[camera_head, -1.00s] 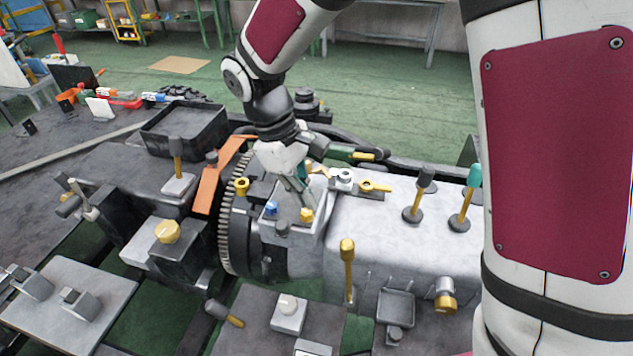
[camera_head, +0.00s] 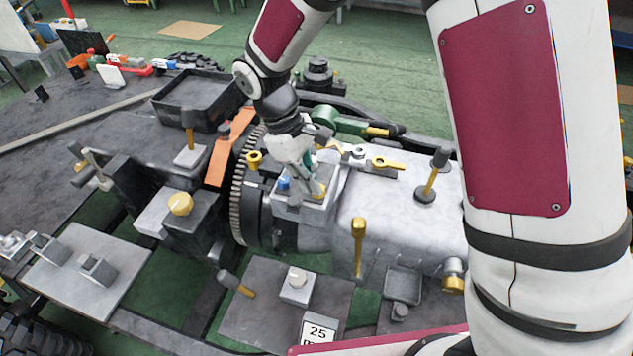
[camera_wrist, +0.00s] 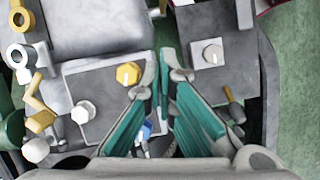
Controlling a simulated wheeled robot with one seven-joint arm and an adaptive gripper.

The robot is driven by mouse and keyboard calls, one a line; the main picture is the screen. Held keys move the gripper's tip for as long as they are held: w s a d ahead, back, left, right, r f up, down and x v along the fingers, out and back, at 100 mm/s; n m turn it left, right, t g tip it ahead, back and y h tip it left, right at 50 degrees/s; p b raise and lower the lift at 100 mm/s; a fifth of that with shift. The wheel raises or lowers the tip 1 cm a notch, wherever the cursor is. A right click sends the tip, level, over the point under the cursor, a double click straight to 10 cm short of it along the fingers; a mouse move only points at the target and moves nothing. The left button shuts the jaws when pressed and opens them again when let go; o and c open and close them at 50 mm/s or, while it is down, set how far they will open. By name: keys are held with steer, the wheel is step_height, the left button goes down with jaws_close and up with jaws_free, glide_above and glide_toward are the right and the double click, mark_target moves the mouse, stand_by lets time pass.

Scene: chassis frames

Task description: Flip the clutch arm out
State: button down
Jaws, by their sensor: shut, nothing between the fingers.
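No part is clearly marked as the clutch arm. A short lever with a dark grip and a yellow end (camera_head: 235,283) sticks out low beside the toothed flywheel (camera_head: 242,195); it also shows in the wrist view (camera_wrist: 234,105), right of the fingers. My gripper (camera_head: 317,188) is shut and empty, pointing down over the grey housing block beside the flywheel. In the wrist view its teal fingers (camera_wrist: 164,75) meet at the tips, between a yellow bolt (camera_wrist: 128,73) and a plate with a pale knob (camera_wrist: 206,53). I cannot tell whether the fingertips touch anything.
A blue bolt (camera_head: 284,183) is close to my gripper. The silver gearbox (camera_head: 395,215) lies to the right, with upright yellow levers (camera_head: 358,245) on it. An orange bracket (camera_head: 230,147) stands to the left. Open green floor shows around the chassis.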

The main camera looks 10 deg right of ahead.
steer(key=p+x, duration=0.1)
steer(key=x, duration=0.6)
steer(key=shift+s+r, duration=0.1)
steer(key=shift+s, duration=0.05)
steer(key=shift+s+d+p, duration=0.45)
steer(key=shift+s+d, duration=0.1)
steer(key=shift+d, duration=0.3)
steer(key=shift+s+d+p, duration=0.45)
steer(key=shift+s+d, duration=0.05)
steer(key=shift+d, duration=0.35)
